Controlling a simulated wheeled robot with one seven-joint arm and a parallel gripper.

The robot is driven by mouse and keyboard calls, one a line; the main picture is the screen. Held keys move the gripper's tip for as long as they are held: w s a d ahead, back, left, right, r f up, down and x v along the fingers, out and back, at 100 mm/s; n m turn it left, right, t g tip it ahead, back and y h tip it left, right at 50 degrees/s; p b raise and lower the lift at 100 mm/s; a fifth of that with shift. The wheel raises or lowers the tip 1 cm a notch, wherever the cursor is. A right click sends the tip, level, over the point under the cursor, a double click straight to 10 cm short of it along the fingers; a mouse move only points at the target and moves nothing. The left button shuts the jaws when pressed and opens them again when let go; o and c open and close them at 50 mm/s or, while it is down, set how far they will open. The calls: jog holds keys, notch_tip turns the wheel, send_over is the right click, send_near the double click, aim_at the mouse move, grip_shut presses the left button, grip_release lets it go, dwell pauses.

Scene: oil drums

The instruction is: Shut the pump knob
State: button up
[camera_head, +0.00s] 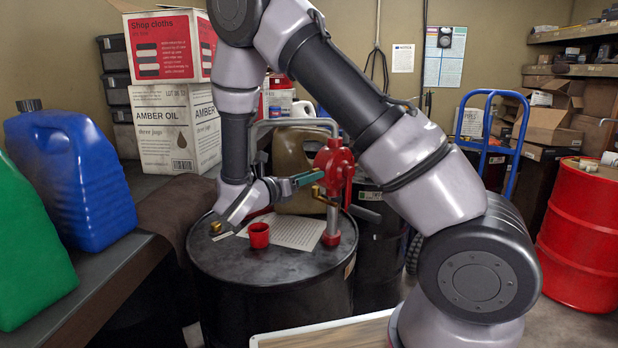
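A red hand pump (334,165) stands on the far right part of the black drum's top (215,262), with a grey spout pipe (300,124) bending left. A small brass-coloured part (319,194), which looks like the pump knob, shows at the pump's lower left side. My gripper (302,181) is low over the drum, left of the pump, with a teal-edged finger close to the brass part. I cannot tell whether they touch. The other finger is not clear, so the opening cannot be judged. A dark bar (366,214) shows right of the pump.
Blue (75,180) and green (25,245) jugs stand on the left bench. A blue hand truck (490,125) and red drum (580,225) are at right.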

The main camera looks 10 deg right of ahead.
grip_shut()
jog(key=shift+m, duration=8.9)
jog(key=shift+o, duration=2.4)
grip_release()
